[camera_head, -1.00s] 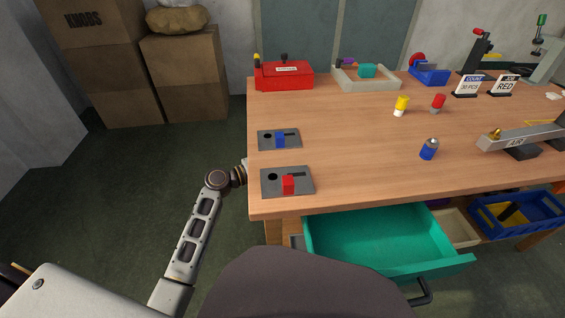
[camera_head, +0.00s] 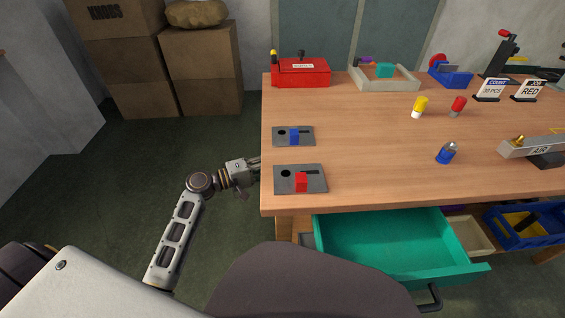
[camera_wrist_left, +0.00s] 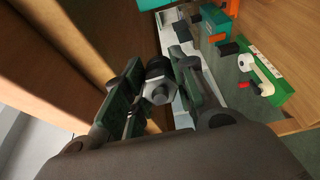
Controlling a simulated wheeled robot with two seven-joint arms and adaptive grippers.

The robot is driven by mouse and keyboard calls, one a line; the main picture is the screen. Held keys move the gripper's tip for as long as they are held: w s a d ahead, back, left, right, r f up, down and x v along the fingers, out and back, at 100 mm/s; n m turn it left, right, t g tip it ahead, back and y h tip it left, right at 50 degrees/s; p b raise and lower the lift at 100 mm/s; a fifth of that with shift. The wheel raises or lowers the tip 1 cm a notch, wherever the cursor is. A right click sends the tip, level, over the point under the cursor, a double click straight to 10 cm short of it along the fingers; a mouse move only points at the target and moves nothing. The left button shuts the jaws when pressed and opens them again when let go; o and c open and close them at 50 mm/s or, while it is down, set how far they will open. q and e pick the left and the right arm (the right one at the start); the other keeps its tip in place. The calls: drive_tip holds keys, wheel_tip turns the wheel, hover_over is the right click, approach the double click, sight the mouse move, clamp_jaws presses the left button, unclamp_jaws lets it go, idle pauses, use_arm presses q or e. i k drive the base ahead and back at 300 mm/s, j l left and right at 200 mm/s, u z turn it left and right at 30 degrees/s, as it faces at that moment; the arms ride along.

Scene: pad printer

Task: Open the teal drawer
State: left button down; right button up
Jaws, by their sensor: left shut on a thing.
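The teal drawer (camera_head: 385,240) stands pulled out under the table's front, and its inside looks empty. Its dark bar handle (camera_head: 430,298) shows at the front right, with no gripper on it. My left gripper (camera_head: 256,163) is at the table's left edge, well left of the drawer and apart from it. In the left wrist view, its fingers (camera_wrist_left: 157,95) are closed around a small black-and-silver piece (camera_wrist_left: 157,86) with a hexagonal end; I cannot tell what it belongs to. My right gripper is not in view.
On the wooden table (camera_head: 370,150) are a red-slider plate (camera_head: 315,172), a blue-slider plate (camera_head: 305,131), a red box (camera_head: 303,74) and a blue bottle (camera_head: 446,153). A blue bin (camera_head: 520,222) is under the table at right.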

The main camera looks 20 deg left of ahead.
sight(418, 247)
drive_tip(key=k+j, duration=0.2)
drive_tip(key=j, duration=0.15)
drive_tip(key=k+j, duration=0.25)
drive_tip(key=j, duration=0.15)
drive_tip(key=k+j, duration=0.2)
drive_tip(key=j, duration=0.15)
